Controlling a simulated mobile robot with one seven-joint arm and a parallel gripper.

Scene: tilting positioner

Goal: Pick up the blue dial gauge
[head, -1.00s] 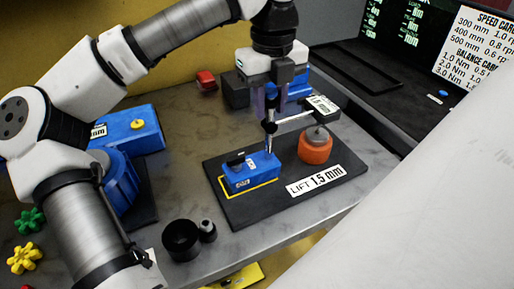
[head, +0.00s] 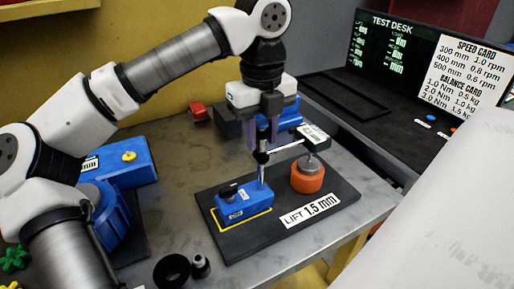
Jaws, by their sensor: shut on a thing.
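The blue dial gauge has a blue block base (head: 243,205) with a black knob, standing inside a yellow outline on a black plate (head: 233,245). A thin post rises from the base to a dark clamp, and a rod runs right towards a small labelled head (head: 314,135) above an orange cylinder (head: 307,178). My gripper (head: 263,145) points down from above and is shut on the dark upper part of the post. Its fingers partly hide the clamp. The base appears to rest on the plate; I see no clear gap.
A white label on the plate reads "LIFT 1.5 mm". A blue machine (head: 124,161) stands at the left, under my arm. A red block (head: 199,112) lies behind. Dark round parts (head: 172,270) sit at the front edge. A screen (head: 401,57) stands at the back right.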

